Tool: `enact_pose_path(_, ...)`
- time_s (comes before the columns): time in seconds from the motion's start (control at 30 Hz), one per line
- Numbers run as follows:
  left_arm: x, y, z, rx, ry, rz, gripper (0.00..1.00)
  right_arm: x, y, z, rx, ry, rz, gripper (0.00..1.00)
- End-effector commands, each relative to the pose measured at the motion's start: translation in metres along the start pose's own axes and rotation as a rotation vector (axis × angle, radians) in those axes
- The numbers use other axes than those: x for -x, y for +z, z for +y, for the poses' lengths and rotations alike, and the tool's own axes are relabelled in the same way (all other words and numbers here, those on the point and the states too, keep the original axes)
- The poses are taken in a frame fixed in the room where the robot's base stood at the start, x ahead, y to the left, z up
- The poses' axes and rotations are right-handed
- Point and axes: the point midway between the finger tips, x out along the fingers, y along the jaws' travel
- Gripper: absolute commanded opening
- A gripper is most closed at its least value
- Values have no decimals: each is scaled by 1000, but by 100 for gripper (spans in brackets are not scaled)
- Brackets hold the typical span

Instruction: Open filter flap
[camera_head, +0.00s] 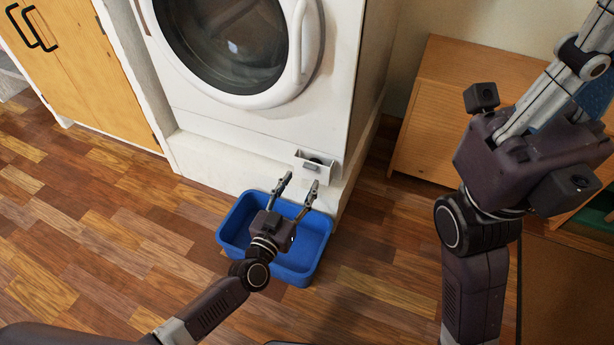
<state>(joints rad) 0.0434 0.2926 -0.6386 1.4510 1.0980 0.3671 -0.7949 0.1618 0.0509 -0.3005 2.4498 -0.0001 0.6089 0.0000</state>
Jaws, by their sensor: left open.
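The filter flap (309,167) is a small white panel low on the right of the white washing machine's (250,123) front. It appears tilted outward at its top, with a dark opening behind it and a small grey part on its face. My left gripper (299,183) is open just below and in front of the flap, with its fingers pointing toward the machine. It looks empty, and a small gap seems to separate it from the flap. My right gripper (562,95) is large at the upper right, away from the machine; its fingertips run out of frame.
A blue basin (314,247) sits on the wooden floor in front of the machine, under my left gripper. A wooden cabinet (88,85) stands at left. A wooden unit (425,145) stands at right, partly behind my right arm. The floor at left is clear.

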Motion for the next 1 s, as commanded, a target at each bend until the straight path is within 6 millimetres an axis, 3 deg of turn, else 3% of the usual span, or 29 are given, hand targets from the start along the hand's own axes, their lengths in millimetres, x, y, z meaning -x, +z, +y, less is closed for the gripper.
enact_pose_path(0.1,-21,3,0,1,-1,3,46,-1,-5,-2,4,-10,28,0)
enact_pose_path(0.3,-43,2,0,1,-1,0,46,-7,-10,-4,8,-21,54,0)
enact_pose_path(0.63,-47,1,0,-1,0,-1,46,-10,-11,-5,8,-24,58,0)
enact_pose_path(1.0,-47,1,0,0,0,-2,7,-10,-11,-5,8,-24,58,0)
